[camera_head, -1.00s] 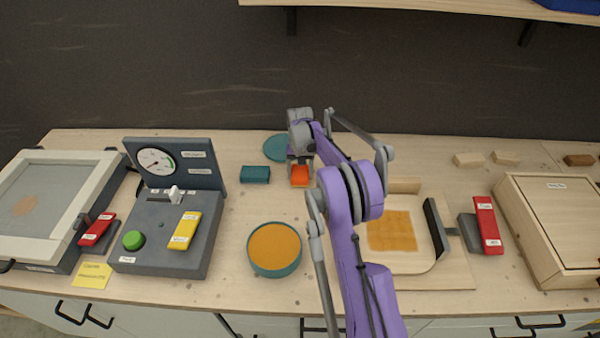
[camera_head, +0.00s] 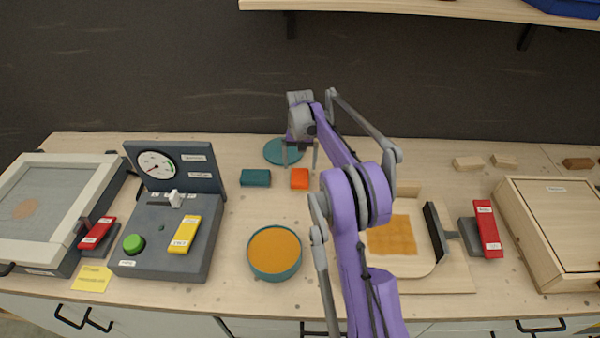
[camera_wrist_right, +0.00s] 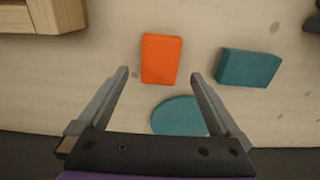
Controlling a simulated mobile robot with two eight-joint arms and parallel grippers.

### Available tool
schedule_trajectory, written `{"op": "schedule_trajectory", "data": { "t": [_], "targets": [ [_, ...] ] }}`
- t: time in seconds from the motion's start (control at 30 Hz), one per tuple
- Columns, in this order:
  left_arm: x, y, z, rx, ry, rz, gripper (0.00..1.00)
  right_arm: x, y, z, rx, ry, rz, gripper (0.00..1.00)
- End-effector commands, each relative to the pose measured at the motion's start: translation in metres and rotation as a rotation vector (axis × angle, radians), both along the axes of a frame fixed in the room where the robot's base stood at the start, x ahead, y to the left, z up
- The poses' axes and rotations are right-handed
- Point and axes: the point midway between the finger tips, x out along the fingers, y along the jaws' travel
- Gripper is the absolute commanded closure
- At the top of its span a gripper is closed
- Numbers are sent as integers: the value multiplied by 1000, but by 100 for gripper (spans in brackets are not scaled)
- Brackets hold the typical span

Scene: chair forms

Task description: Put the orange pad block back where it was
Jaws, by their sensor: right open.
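The orange pad block (camera_head: 299,179) lies flat on the bench beside a teal block (camera_head: 255,177). My right gripper (camera_head: 299,168) is open and empty above the bench, just behind the orange block. In the right wrist view the orange block (camera_wrist_right: 161,59) lies beyond the open fingertips (camera_wrist_right: 160,74), roughly centred between them, with bare wood around it. The teal block (camera_wrist_right: 248,68) shows there to its right. A teal round disc (camera_head: 283,151) lies behind the orange block, and it also shows between the fingers in the wrist view (camera_wrist_right: 179,115). My left gripper is out of view.
A teal dish with orange filling (camera_head: 274,252) stands in front. A grey gauge box (camera_head: 165,232) with yellow and green controls stands left. A wooden board with an orange sheet (camera_head: 392,235) lies right, partly behind my arm. A wooden box (camera_head: 555,225) stands far right.

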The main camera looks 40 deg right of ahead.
Motion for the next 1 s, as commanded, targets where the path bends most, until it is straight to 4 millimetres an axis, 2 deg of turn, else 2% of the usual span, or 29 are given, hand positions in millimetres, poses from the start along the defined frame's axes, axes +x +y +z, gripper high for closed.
{"op": "schedule_trajectory", "data": {
  "t": [0.03,0.2,0.47,0.57,0.67,0.77,0.9,1.0],
  "targets": [
    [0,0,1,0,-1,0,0,0,0,12,0,0,0,0],
    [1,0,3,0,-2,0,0,0,0,40,0,0,0,0],
    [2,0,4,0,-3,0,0,0,0,54,0,0,0,0],
    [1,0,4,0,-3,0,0,-2,9,59,-4,-8,15,0],
    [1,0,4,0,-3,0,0,-10,33,72,-16,-33,57,0],
    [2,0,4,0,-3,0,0,-27,70,90,-35,-75,126,0],
    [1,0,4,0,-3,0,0,-65,126,107,-66,-145,235,0],
    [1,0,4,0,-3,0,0,-98,162,112,-86,-195,313,0]
  ]
}}
